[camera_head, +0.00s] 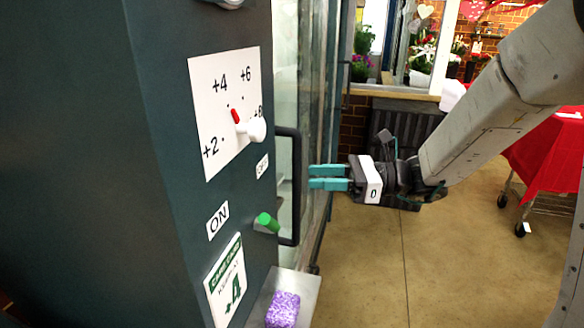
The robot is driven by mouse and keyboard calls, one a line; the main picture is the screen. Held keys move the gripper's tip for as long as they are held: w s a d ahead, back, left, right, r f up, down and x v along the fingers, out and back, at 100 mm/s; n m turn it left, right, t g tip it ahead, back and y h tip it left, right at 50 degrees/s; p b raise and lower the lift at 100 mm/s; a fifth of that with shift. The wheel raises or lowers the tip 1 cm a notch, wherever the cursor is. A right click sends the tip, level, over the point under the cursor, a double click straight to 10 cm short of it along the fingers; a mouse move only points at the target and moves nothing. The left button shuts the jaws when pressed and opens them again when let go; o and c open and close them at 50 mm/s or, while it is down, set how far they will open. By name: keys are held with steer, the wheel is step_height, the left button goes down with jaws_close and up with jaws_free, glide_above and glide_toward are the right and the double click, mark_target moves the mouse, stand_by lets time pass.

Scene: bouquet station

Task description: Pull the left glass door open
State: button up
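The left glass door (285,75) is seen at a steep angle just right of the dark green cabinet side and looks closed. Its black bar handle (297,185) stands upright beside the cabinet's edge. My gripper (309,177) is to the right of the handle in the picture, its teal fingertips pointing left towards it. A small gap shows between fingertips and handle, with no contact seen. The two fingers lie close together, one above the other, and nothing shows between them. Their true spacing is unclear from this angle.
The cabinet side (160,120) carries a dial with a red-tipped knob (248,127) and a green switch (267,222). Below, a metal shelf (305,285) holds a purple block (283,310). A red-covered cart (545,155) stands right. The floor between is clear.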

mark_target(297, 174)
steer(key=shift+m+t, duration=0.3)
steer(key=shift+w+a, duration=0.25)
steer(key=shift+a, duration=0.6)
steer(key=shift+w+a, duration=0.3)
steer(key=shift+a, duration=0.6)
steer(key=shift+w+a, duration=0.25)
steer(key=shift+a, duration=0.6)
